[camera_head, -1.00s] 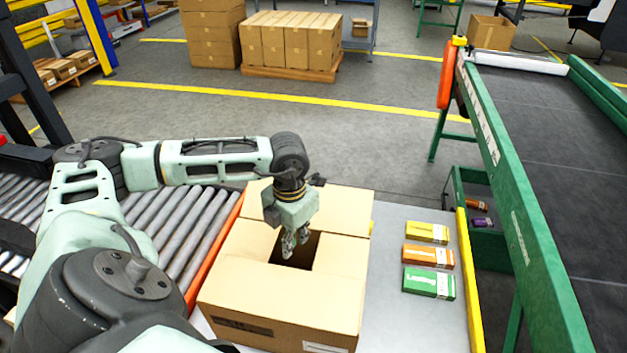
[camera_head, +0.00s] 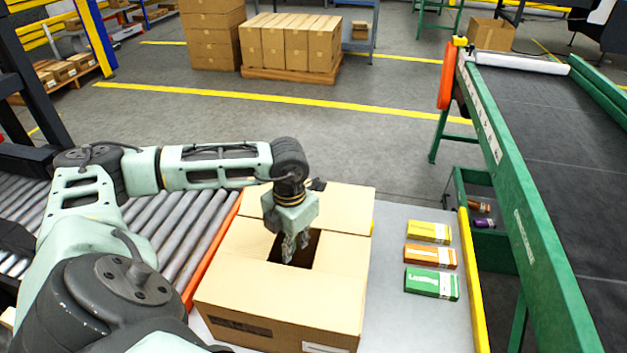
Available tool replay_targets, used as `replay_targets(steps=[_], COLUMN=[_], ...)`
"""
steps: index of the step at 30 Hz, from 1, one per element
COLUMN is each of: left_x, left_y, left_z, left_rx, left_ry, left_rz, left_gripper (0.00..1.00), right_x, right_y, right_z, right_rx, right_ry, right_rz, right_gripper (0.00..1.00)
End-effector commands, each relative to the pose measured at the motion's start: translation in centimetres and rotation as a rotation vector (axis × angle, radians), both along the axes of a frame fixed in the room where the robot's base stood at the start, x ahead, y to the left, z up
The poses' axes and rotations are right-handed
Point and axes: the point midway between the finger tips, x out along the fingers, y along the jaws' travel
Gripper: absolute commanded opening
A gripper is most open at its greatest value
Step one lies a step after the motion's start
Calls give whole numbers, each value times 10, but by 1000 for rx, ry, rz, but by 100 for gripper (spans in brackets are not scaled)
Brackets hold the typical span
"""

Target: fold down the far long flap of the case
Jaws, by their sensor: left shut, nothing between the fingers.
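The open-topped brown case (camera_head: 270,325) stands on a grey table. Its far long flap (camera_head: 345,208) is up and leans outward, away from me. The near long flap (camera_head: 285,283) lies folded in over the near part of the top. The short flaps, left (camera_head: 243,240) and right (camera_head: 342,254), lie folded inward, with a dark opening (camera_head: 303,250) between them. My left gripper (camera_head: 290,258) points down over this opening, fingers shut and empty, on the near side of the far flap. It hides part of that flap and the opening. My right gripper is not in view.
Yellow (camera_head: 428,232), orange (camera_head: 430,256) and green (camera_head: 431,283) cartons lie on the table (camera_head: 395,325) right of the case. A roller conveyor (camera_head: 190,235) runs along the left. A green-framed belt machine (camera_head: 530,240) stands to the right, beyond a yellow edge rail (camera_head: 471,285).

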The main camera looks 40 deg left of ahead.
Motion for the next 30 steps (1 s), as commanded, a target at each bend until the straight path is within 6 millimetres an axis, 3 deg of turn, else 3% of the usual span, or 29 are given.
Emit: replay_targets(steps=[16,30], left_x=[0,0], left_y=[0,0], left_z=[-24,-22], left_rx=[0,0], left_ry=[0,0], left_rz=[0,0], left_gripper=[0,0], right_x=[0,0], right_y=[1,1], right_z=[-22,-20], right_rx=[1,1], right_ry=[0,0], right_rz=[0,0], right_gripper=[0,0])
